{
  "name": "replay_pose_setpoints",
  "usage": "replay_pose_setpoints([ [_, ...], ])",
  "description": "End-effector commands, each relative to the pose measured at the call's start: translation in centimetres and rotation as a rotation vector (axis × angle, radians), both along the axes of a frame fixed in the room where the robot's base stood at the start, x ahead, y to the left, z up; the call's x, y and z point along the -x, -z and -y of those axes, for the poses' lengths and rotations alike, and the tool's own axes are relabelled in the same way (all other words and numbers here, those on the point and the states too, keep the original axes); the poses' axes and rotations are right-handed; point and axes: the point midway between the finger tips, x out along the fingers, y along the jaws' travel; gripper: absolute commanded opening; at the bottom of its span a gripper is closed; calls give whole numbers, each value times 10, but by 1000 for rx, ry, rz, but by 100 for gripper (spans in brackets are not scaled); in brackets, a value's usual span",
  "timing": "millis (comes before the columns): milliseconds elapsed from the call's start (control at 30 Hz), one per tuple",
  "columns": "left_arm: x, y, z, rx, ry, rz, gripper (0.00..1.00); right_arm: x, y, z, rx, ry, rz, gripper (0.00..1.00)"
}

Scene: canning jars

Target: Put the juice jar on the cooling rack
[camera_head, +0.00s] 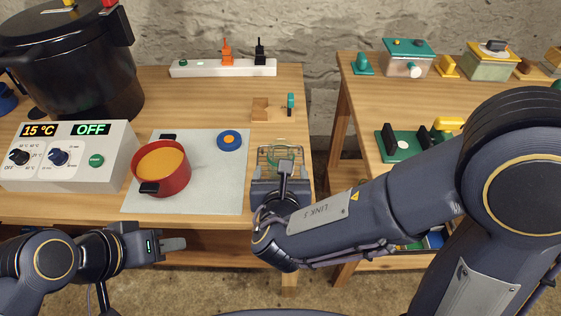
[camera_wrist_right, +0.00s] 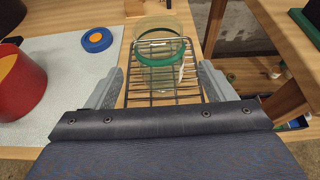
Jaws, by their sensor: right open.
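A clear glass jar with a green ring (camera_wrist_right: 163,50) stands upright on the wire cooling rack (camera_wrist_right: 150,96); I cannot make out any juice in it. In the head view the rack (camera_head: 265,152) is at the table's right front, partly hidden by my right gripper (camera_head: 282,168). In the wrist view my right gripper (camera_wrist_right: 162,70) is open, its fingers apart on either side of the rack, with the jar ahead between them and no contact visible. My left gripper (camera_head: 172,244) is in front of the table edge, away from the jar; its finger gap does not show.
A red pot with orange contents (camera_head: 162,166) and a blue ring (camera_head: 230,140) are on the grey mat (camera_head: 215,190). A control box (camera_head: 65,172) and black canner (camera_head: 75,70) are left. A power strip (camera_head: 205,68) lies behind. A second table (camera_head: 365,95) stands right, across a gap.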

Motion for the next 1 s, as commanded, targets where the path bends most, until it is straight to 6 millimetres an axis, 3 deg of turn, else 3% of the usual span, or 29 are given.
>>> replay_pose_setpoints([
  [100,0,-2,0,0,0,0,36,21,-10,-1,-1,-3,2,77],
  [300,0,-4,0,0,0,0,36,39,-17,0,0,-1,1,77],
  [533,0,-4,0,0,0,0,36,43,-18,0,0,1,-1,77],
  [633,0,-4,0,0,0,0,36,39,-19,14,-36,58,-19,77],
  [667,0,-4,0,0,0,0,36,38,-19,24,-64,100,-34,77],
  [733,0,-4,0,0,0,0,36,35,-18,62,-179,271,-90,77],
  [833,0,-4,0,0,0,0,36,48,-9,138,-467,661,-200,77],
  [900,0,-4,0,0,0,0,36,74,2,185,-731,987,-272,77],
  [1000,0,-4,0,0,0,0,36,118,14,220,-1150,1436,-338,77],
])
